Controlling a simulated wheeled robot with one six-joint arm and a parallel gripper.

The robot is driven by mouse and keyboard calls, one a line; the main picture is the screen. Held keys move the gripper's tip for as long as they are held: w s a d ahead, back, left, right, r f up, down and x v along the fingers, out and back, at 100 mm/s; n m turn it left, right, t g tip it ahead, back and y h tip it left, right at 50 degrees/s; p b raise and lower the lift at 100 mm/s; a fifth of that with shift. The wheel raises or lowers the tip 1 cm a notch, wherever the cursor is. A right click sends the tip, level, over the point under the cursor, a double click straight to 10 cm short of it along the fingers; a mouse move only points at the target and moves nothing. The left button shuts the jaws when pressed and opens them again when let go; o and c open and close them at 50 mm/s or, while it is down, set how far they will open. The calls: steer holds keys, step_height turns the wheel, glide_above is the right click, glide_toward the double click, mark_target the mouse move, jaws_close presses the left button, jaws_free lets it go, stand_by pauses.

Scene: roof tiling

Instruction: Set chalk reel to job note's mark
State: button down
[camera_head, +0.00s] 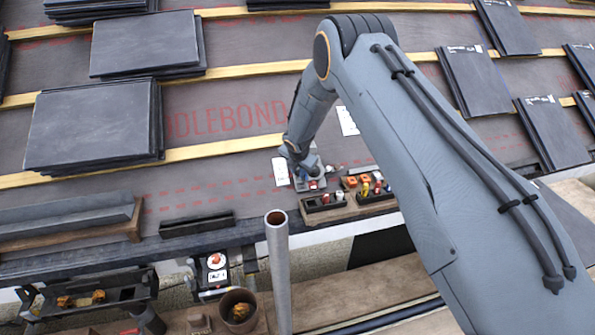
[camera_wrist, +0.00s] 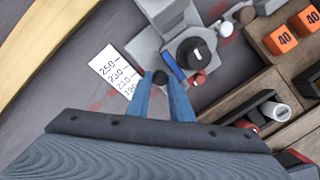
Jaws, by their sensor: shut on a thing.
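The chalk reel appears to be the grey device (camera_wrist: 150,45) with a large black dial (camera_wrist: 194,54) and a blue strip, in the wrist view; it also shows in the head view (camera_head: 307,184), partly hidden by my wrist. A white scale card (camera_wrist: 113,70) lies at its left, with 250, 230, 210 and a partly covered lower number.
Wooden trays (camera_head: 338,212) with orange blocks marked 40 (camera_wrist: 283,40) and small parts stand right of the reel. Slate stacks (camera_head: 95,125) lie on the battens at left. An upright grey pipe (camera_head: 280,270) stands in front.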

steer(key=c, duration=1.6)
jaws_free()
steer(key=shift+s+f, duration=0.25)
steer(key=shift+s, duration=0.15)
steer(key=shift+w+d, duration=0.1)
steer(key=shift+r, duration=0.1)
steer(key=shift+v, duration=3.85)
steer(key=s+d+r+m+g+h, duration=0.1)
steer(key=s+d+r+m+g, duration=0.2)
steer(key=s+d+r+m, duration=1.35)
steer(key=s+m, duration=0.3)
steer(key=s, duration=0.4)
steer(key=s+d+r+m+g+p, duration=0.1)
steer(key=s+d+r+m, duration=0.1)
steer(key=s+m, duration=0.3)
steer(key=s+d+r+m+g+p, duration=0.1)
steer(key=s+m, duration=0.4)
steer(key=s, duration=0.8)
steer(key=shift+s+d+r+y, duration=0.25)
steer(key=shift+d+r+y, duration=0.15)
steer(key=shift+d+r, duration=0.5)
